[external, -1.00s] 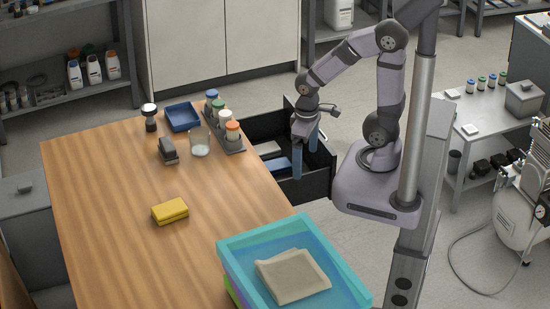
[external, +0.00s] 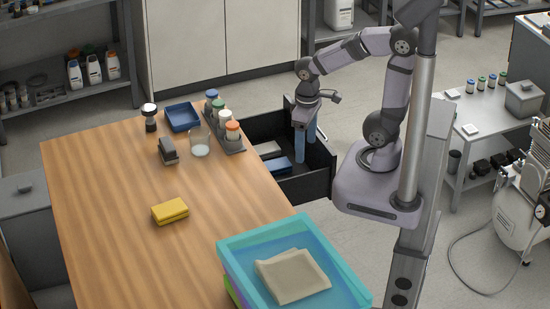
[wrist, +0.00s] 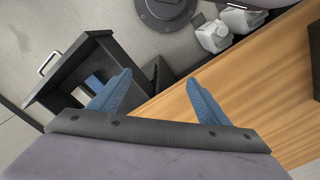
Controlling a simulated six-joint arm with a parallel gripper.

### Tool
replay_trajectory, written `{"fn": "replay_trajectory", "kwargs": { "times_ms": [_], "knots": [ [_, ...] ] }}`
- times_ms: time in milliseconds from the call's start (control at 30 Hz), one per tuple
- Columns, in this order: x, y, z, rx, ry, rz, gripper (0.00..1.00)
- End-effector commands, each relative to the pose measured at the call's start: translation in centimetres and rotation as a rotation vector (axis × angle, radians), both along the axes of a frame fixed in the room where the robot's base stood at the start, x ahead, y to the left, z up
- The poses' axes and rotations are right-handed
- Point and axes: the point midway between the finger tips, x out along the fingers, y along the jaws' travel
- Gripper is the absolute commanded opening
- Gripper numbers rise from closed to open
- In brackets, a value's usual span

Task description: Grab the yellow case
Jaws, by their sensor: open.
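The yellow case (external: 170,210) lies flat on the wooden table, left of its middle, in the external view. It does not show in the wrist view. My gripper (external: 305,145) is open and empty, pointing down above the open drawer, well to the right of and behind the case. In the wrist view my gripper (wrist: 158,98) shows its two blue fingers spread apart with nothing between them.
The open dark drawer (external: 318,182) holds a blue item (external: 279,165). A rack of capped bottles (external: 233,143), a glass (external: 199,145) and a blue tray (external: 183,116) stand at the table's back. Stacked bins (external: 232,250) with a folded cloth (external: 292,275) stand in front. The table (external: 120,200) around the case is clear.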

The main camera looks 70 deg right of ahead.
Motion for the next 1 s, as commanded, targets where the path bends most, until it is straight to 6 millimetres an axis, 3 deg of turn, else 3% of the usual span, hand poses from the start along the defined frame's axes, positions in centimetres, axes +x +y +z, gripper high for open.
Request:
{"fn": "replay_trajectory", "kwargs": {
  "times_ms": [367, 700, 800, 1000],
  "knots": [
    [4.7, 8.9, -2.1, 0.322, -0.002, -0.413, 0.70],
    [14.3, 20.0, -1.8, 0.811, 0.167, -1.117, 0.70],
    [17.5, 22.3, -1.3, 0.945, 0.261, -1.331, 0.70],
    [22.7, 24.7, -0.5, 1.149, 0.457, -1.677, 0.70]
  ]
}}
